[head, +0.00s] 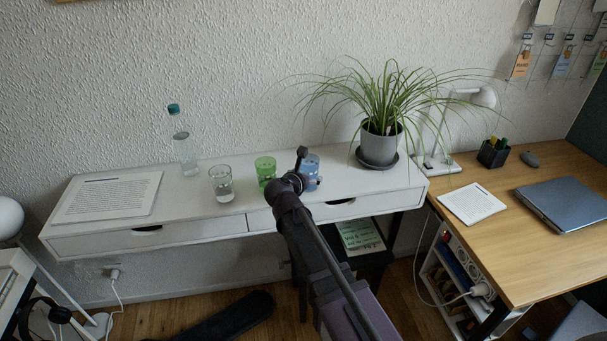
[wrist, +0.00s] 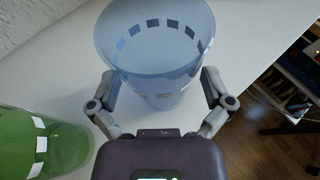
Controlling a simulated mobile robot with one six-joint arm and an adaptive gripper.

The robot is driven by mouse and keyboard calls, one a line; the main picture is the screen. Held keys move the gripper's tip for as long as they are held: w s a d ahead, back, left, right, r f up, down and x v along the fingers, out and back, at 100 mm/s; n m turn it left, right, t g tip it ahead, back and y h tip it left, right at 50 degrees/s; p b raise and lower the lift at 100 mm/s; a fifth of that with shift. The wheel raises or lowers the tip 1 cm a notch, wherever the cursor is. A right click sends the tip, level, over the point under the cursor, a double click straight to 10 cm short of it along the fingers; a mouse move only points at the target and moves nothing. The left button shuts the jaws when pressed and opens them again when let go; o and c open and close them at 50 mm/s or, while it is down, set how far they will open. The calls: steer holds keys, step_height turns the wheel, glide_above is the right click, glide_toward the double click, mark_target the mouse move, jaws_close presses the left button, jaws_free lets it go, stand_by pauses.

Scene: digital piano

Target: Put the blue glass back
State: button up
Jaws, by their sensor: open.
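The blue glass (head: 311,168) stands upright on the white console table (head: 150,222), to the right of the green glass (head: 265,171). In the wrist view the blue glass (wrist: 160,55) is between the two fingers of my gripper (wrist: 160,95), which is open with one finger on each side of it. Whether the fingers touch the glass I cannot tell. In the head view my gripper (head: 299,165) is at the front of the blue glass and hides part of it. The green glass (wrist: 50,145) also shows at the lower left in the wrist view.
A clear glass (head: 221,186) and a bottle (head: 184,145) stand left of the green glass. A potted plant (head: 380,142) on a dark saucer stands to the right. Papers (head: 107,196) lie at the table's left end. The front edge is close to my arm.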

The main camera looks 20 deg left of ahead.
steer(key=d+p+v, duration=0.1)
steer(key=p+v, duration=0.3)
steer(key=v, duration=0.7)
steer(key=shift+s+a, duration=0.15)
steer(key=shift+a, duration=0.3)
steer(key=shift+r, duration=0.1)
steer(key=w+d+f+m+g+h, duration=0.2)
steer(key=d+f+m+g, duration=0.2)
steer(key=d+m, duration=0.7)
steer(key=w+d+f+m+g+h, duration=0.1)
steer(key=d+f+m+g, duration=0.35)
steer(key=d, duration=0.95)
steer(key=s+d+f+m+g+y, duration=0.1)
steer(key=s+d+m, duration=0.3)
steer(key=d+m, duration=0.5)
steer(key=s+d+f+m+g+y, duration=0.2)
steer(key=s+d+m+g+y, duration=0.1)
steer(key=d+m, duration=0.6)
steer(key=shift+s+m+g, duration=0.55)
steer(key=shift+s+m, duration=0.1)
steer(key=shift+s, duration=0.05)
